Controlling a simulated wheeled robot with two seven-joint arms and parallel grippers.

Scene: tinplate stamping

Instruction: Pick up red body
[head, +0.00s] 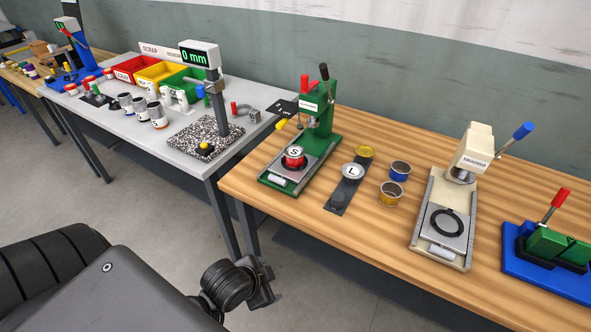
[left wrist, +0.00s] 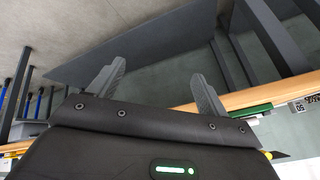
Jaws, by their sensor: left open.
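A red body (head: 293,164), a short round tin with a white disc marked "S" on top, sits on the metal plate of the green press (head: 320,128) on the wooden table. My left gripper (head: 267,285) is in front of and below that table's front edge, well apart from the red body. The left wrist view shows its two fingers (left wrist: 158,72) spread, with nothing between them. The red body cannot be made out in that view. My right gripper is not in view.
A dark strip (head: 345,190) holds a disc marked "L" beside the green press. Blue and yellow rings (head: 400,168) stand right of it. A cream press (head: 450,205) and a blue-based green tool (head: 550,245) stand further right. The grey table (head: 130,130) holds bins and tins.

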